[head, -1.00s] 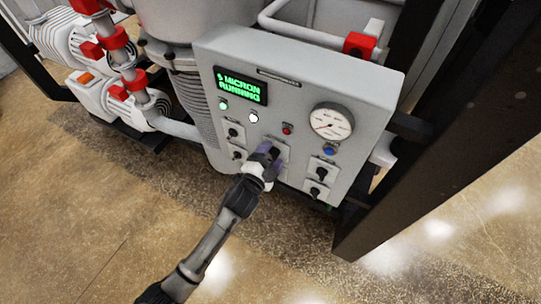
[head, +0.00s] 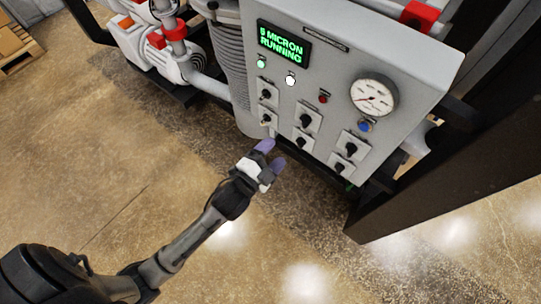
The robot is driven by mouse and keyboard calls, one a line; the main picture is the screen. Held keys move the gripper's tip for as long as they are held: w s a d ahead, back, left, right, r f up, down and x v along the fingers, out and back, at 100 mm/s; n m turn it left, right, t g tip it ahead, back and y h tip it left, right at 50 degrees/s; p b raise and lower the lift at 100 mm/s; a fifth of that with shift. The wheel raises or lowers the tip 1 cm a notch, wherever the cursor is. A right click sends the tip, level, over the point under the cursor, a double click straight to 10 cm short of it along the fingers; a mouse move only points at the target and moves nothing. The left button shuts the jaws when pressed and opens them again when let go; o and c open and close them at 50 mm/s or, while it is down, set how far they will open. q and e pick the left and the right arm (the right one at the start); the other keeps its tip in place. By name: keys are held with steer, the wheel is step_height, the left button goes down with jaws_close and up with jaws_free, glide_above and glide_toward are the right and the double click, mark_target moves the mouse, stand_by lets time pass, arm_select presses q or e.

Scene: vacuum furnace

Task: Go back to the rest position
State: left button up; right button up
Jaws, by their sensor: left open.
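My left gripper (head: 271,155) is in the head view, just below and in front of the lower edge of the grey control panel (head: 330,75). Its two purple-tipped fingers are apart, with nothing between them. It looks clear of the panel's knobs. The panel carries a display (head: 284,43) with green text "5 MICRON RUNNING", a lit green lamp (head: 261,63) and a lit white lamp (head: 291,79). Several black rotary knobs sit below, one of them at the lower middle (head: 299,141). My right gripper is out of view.
A dial gauge (head: 373,96) and a blue button (head: 364,126) are on the panel's right. A dark frame post (head: 440,175) stands to the right. Pumps with red fittings (head: 174,52) are at the upper left. The floor (head: 110,190) in front is open.

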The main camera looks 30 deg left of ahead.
arm_select(q)
steer(key=shift+s, duration=0.45)
stand_by(0.4)
steer(key=s+a+f+n+g+y, duration=0.3)
steer(key=s+a+f+n+g, duration=0.15)
steer(key=f+n+g, duration=0.35)
steer(key=s+d+f+n+g+h, duration=0.1)
steer(key=s+f+n+g, duration=0.15)
steer(key=s, duration=0.65)
steer(key=s+d+f+n+g, duration=0.1)
steer(key=s+g, duration=0.3)
steer(key=s, duration=0.5)
step_height(320, 180, up, 16)
steer(key=p, duration=1.5)
steer(key=shift+s+a+f+p, duration=0.2)
steer(key=shift+a+f+p, duration=0.05)
steer(key=shift+p, duration=0.15)
